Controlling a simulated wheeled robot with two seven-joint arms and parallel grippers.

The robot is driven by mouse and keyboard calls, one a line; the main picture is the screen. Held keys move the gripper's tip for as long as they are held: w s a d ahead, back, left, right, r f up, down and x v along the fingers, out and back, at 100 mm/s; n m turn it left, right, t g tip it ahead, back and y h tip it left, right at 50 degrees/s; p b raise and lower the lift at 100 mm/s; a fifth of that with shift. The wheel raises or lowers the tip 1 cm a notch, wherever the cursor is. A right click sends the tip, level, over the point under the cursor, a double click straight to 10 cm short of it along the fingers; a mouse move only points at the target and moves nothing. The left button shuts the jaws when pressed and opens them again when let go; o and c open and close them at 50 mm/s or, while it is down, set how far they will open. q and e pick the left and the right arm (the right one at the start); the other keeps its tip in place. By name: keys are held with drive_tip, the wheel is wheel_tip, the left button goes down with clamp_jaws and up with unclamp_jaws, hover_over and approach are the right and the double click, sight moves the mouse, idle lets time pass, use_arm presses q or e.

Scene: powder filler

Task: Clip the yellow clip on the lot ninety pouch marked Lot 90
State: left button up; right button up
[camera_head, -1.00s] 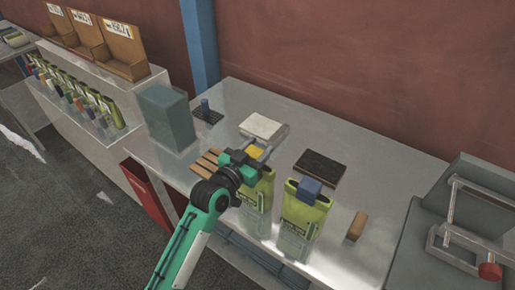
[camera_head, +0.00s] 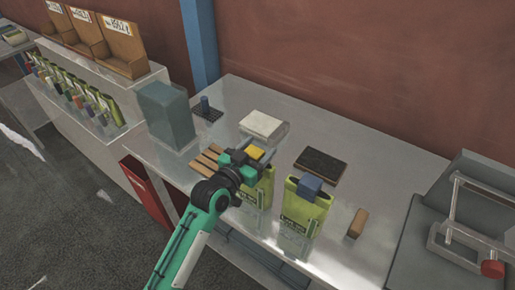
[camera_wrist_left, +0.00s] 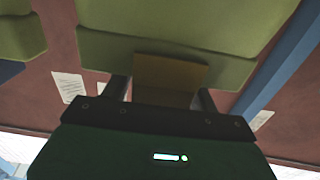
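A yellow clip (camera_head: 255,153) sits between the fingers of my left gripper (camera_head: 262,158), at the top of the left green pouch (camera_head: 266,186). In the left wrist view the yellow clip (camera_wrist_left: 168,76) fills the gap between both fingers and lies against the pouch's edge (camera_wrist_left: 180,45). I cannot tell whether it is seated on the pouch. A second green pouch (camera_head: 303,211) stands to the right with a blue clip (camera_head: 309,187) on its top. Its dark label is too small to read surely; the left pouch's label is largely hidden by my arm. My right gripper is out of view.
A white pad (camera_head: 264,125), a dark pad (camera_head: 320,165), a brown block (camera_head: 357,223) and a wooden slatted rack (camera_head: 207,159) lie on the metal table (camera_head: 390,165). A grey-green box (camera_head: 168,115) stands at the left. A grey machine (camera_head: 465,225) stands at the right.

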use_arm(q)
drive_tip(key=shift+o, duration=0.7)
drive_tip(key=shift+s+a, duration=0.1)
drive_tip(key=shift+s, duration=0.05)
drive_tip(key=b+v, duration=0.4)
drive_tip(key=v, duration=0.9)
drive_tip(key=shift+s, duration=0.2)
drive_tip(key=shift+a, duration=0.15)
